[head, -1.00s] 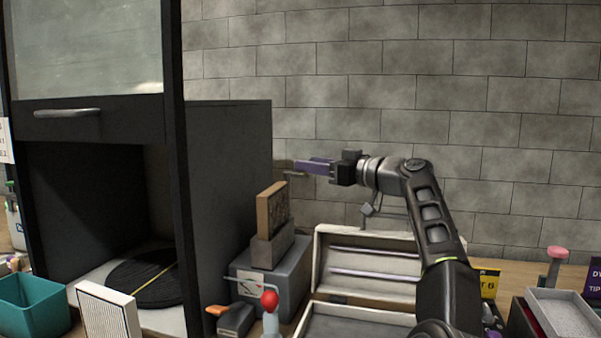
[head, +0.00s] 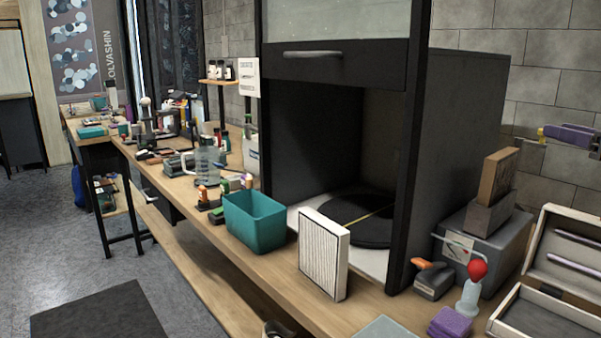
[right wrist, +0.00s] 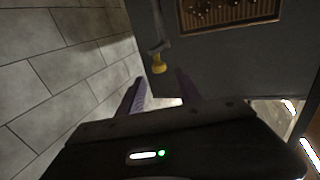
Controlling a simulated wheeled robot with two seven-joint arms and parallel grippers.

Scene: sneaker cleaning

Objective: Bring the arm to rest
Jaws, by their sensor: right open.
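My right gripper (head: 568,134) shows at the right edge of the head view, its purple fingers pointing left in front of the block wall. In the right wrist view the right gripper (right wrist: 160,90) has its two purple fingers apart, with nothing seen between them. A small yellow knob on a grey stem (right wrist: 158,66) lies just beyond the fingertips there, apart from them as far as I can tell. Most of the right arm is outside the head view. My left gripper is in neither view.
The black cabinet (head: 465,140) stands left of the gripper. Below are a grey box with blocks (head: 484,240), an open case (head: 540,315), a red-tipped bottle (head: 468,297), a purple sponge (head: 449,322), a white filter panel (head: 322,256) and a teal bin (head: 253,222).

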